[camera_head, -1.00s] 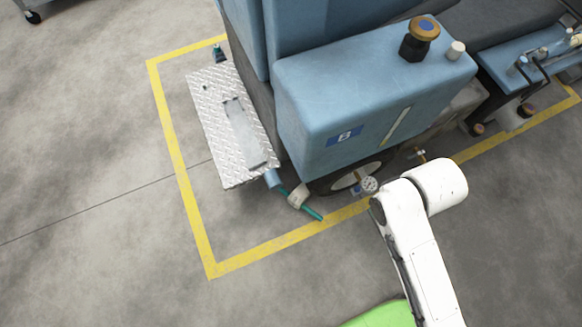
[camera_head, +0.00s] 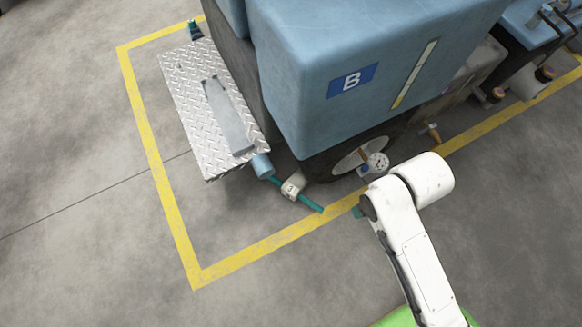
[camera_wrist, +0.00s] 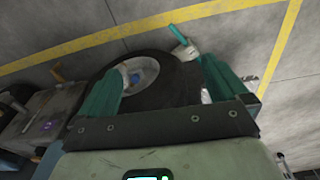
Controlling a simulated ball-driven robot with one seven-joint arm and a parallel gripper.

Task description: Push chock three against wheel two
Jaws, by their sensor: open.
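A dark wheel with a pale hub (camera_head: 347,160) stands under the blue machine. It also shows in the wrist view (camera_wrist: 181,87), between and beyond my fingers. I cannot read a wheel number. A pale block with a teal handle (camera_head: 293,185) lies on the floor just left of the wheel; it may be the chock, but no number is readable. It also shows in the wrist view (camera_wrist: 184,48), and whether it touches the tyre is unclear. My gripper (camera_wrist: 162,65) is open and empty, its teal fingers apart. In the head view my white arm mostly hides it.
The blue machine (camera_head: 300,110) carries a B label. A tread-plate step (camera_head: 190,110) juts out at left, a light blue cylinder (camera_head: 262,166) by its corner. Yellow floor lines (camera_head: 160,180) border the machine; floor at left is clear.

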